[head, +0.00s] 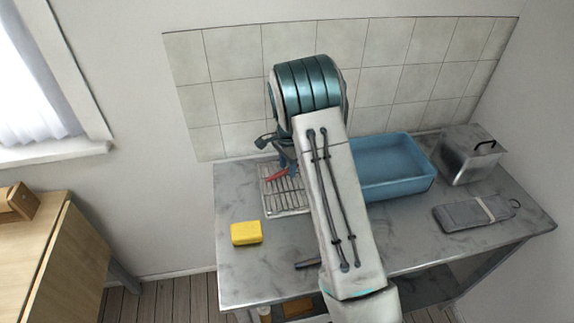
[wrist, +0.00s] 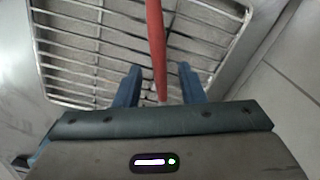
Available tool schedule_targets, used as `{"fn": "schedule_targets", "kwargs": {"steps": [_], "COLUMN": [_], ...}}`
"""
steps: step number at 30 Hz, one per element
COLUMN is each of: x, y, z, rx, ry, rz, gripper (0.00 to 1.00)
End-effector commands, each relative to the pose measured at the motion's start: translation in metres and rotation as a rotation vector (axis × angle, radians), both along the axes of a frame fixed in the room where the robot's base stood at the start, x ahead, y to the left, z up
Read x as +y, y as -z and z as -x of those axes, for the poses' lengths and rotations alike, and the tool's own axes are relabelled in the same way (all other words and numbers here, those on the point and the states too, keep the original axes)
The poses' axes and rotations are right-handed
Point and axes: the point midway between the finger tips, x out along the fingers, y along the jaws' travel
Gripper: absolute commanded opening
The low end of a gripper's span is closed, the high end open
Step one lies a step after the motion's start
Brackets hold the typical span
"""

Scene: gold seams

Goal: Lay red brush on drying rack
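The red brush (wrist: 155,35) shows in the wrist view as a red handle over the drying rack, running from the top edge down between my fingers. The wire drying rack (wrist: 85,58) fills much of that view. My gripper (wrist: 160,82) is open, with a gap on each side of the handle. In the head view the red brush (head: 275,176) is over the left part of the drying rack (head: 287,202), below my gripper (head: 287,166). My arm hides part of the rack. I cannot tell whether the whole brush rests on the wires.
A yellow sponge (head: 246,233) lies left on the grey counter (head: 245,275). A dark stick-like item (head: 307,264) lies near the front edge.

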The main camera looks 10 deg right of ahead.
Motion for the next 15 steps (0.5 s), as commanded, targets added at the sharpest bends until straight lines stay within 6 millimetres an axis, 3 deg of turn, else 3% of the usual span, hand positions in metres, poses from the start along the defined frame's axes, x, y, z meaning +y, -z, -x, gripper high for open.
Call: {"fn": "schedule_targets", "kwargs": {"steps": [10,15], "x": [0.000,0.000], "y": [-0.008,-0.038], "z": [-0.001,-0.001], "rx": [-0.003,-0.005], "ry": [0.000,-0.001], "rz": [0.000,0.000], "gripper": [0.36,0.36]}}
